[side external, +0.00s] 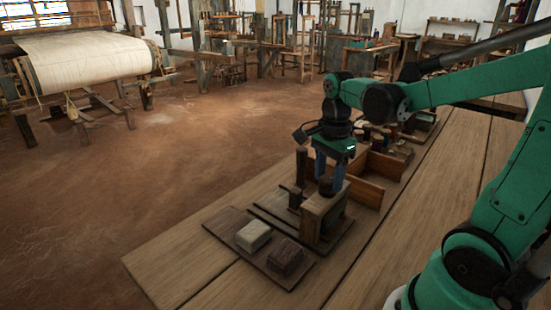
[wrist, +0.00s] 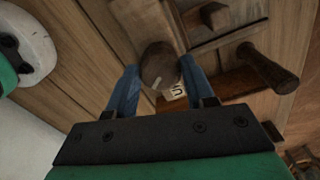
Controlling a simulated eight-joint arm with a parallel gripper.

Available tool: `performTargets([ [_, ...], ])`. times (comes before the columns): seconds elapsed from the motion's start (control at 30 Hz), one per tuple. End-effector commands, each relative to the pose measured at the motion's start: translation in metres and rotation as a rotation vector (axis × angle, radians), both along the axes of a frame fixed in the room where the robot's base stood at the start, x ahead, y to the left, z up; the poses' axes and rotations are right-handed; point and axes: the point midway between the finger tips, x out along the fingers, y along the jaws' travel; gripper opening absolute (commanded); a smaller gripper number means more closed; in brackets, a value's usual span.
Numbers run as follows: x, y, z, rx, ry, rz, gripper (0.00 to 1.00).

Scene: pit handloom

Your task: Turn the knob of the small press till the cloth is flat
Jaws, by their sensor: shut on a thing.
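The small press (side external: 318,217) is a wooden block-like frame on a dark slatted base on the bench. Its dark round knob (side external: 326,187) is on top, and it also shows in the wrist view (wrist: 160,62) with a pale mark on it. My gripper (side external: 328,181) points down from above, its blue fingers on either side of the knob and shut on it. A small white lettered label (wrist: 174,91) shows just past the knob in the wrist view. I cannot make out cloth inside the press, so its flatness cannot be told.
A pale block-like piece (side external: 253,236) and a dark brown one (side external: 287,258) lie on a board in front of the press. A dark upright post (side external: 301,166) and an open wooden box (side external: 369,190) stand close by. The bench front (side external: 175,262) is clear.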

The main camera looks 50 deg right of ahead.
Motion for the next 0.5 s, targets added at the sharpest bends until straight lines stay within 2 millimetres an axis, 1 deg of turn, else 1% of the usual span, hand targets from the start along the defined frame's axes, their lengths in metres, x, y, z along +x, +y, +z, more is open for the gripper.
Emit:
performTargets([
  [0.2, 0.0000, -0.0003, 0.0001, -0.001, 0.001, -0.108, 0.00],
  [0.5, 0.0001, -0.0004, 0.0001, -0.001, 0.001, -0.169, 0.00],
])
